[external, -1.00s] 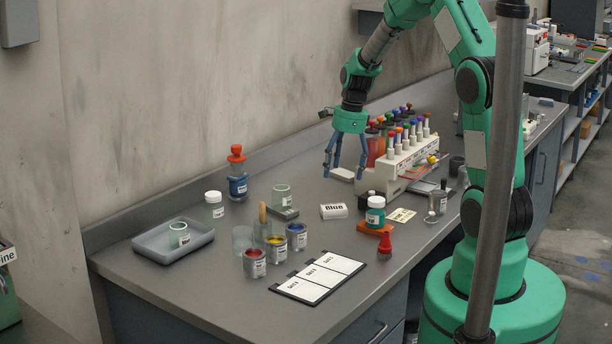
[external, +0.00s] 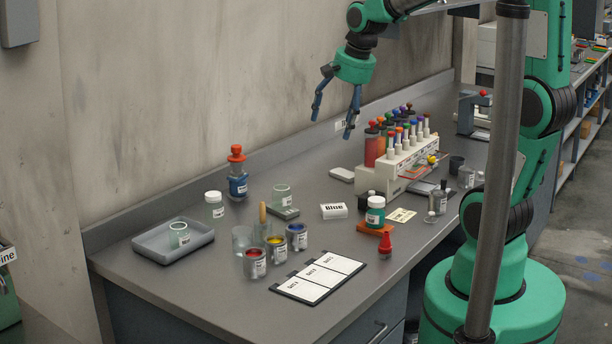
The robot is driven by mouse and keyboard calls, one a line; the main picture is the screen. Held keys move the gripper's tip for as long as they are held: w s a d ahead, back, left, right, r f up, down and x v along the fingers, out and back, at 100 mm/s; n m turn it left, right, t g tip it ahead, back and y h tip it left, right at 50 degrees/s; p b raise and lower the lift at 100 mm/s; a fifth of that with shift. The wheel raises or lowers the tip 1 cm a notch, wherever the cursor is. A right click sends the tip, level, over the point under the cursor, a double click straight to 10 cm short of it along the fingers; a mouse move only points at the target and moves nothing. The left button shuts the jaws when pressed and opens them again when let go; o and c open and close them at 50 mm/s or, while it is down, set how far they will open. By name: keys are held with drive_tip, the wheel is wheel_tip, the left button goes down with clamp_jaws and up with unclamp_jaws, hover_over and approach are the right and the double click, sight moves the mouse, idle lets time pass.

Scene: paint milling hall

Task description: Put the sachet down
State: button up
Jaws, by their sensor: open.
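My gripper (external: 332,128) is open and empty, held in the air above the back of the bench, left of the rack of colour-topped bottles. Below it, a small flat white piece (external: 342,174) lies on the bench top, clear of the fingers. A white packet marked "Blue" (external: 333,211) lies nearer the middle of the bench. I cannot tell for sure which of these two is the sachet. Neither touches my gripper.
The bottle rack (external: 400,160) stands right of the white piece. A grey tray (external: 172,243), paint cans (external: 276,247), a red-topped blue bottle (external: 237,178) and a three-panel card board (external: 318,277) occupy the left and front. The bench's back strip is mostly clear.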

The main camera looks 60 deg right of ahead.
drive_tip(key=s+a+r+n+t, duration=0.1)
drive_tip(key=s+a+r+n, duration=0.1)
drive_tip(key=s+a+n, duration=0.3)
drive_tip(key=s+a+r+n+t, duration=0.1)
drive_tip(key=s+a+n, duration=0.4)
drive_tip(key=s, duration=0.8)
drive_tip(key=shift+r+n, duration=0.85)
drive_tip(key=shift+n, duration=0.25)
